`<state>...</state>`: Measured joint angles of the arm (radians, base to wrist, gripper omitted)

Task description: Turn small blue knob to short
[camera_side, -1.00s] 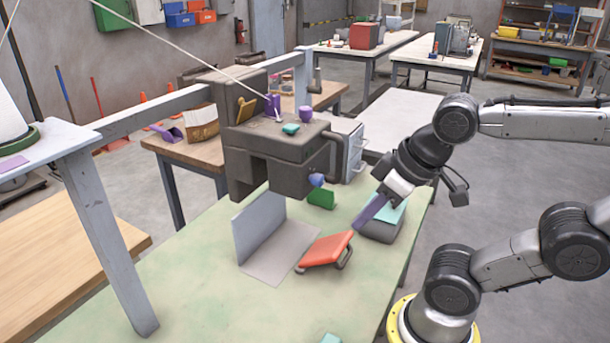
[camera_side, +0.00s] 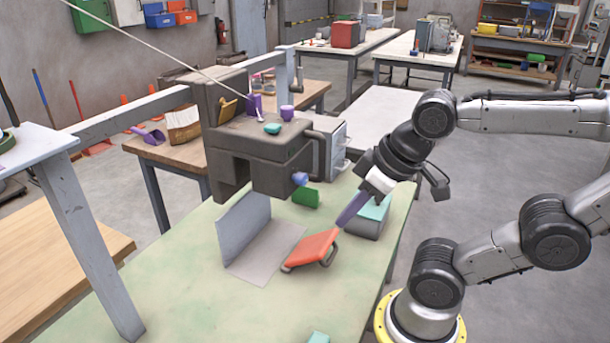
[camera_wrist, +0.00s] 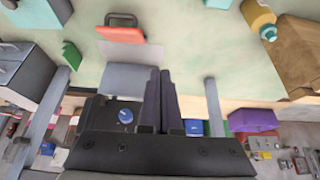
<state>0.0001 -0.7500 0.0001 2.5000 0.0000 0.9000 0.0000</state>
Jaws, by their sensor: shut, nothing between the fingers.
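The small blue knob (camera_side: 300,179) sticks out from the lower front of the dark grey machine (camera_side: 255,150). In the wrist view the knob (camera_wrist: 125,116) is a round blue disc on a dark face, left of my fingers. Its setting and any labels are too small to read. My gripper (camera_side: 343,224) is shut and empty, its purple fingers pointing down and left. It is apart from the knob, lower and to its right in the side view. The shut fingers (camera_wrist: 161,76) also show in the wrist view.
A red paddle with a handle (camera_side: 312,248) and a grey angled plate (camera_side: 243,230) lie below the machine. A green block (camera_side: 306,198) and a grey box with a teal top (camera_side: 370,216) stand nearby.

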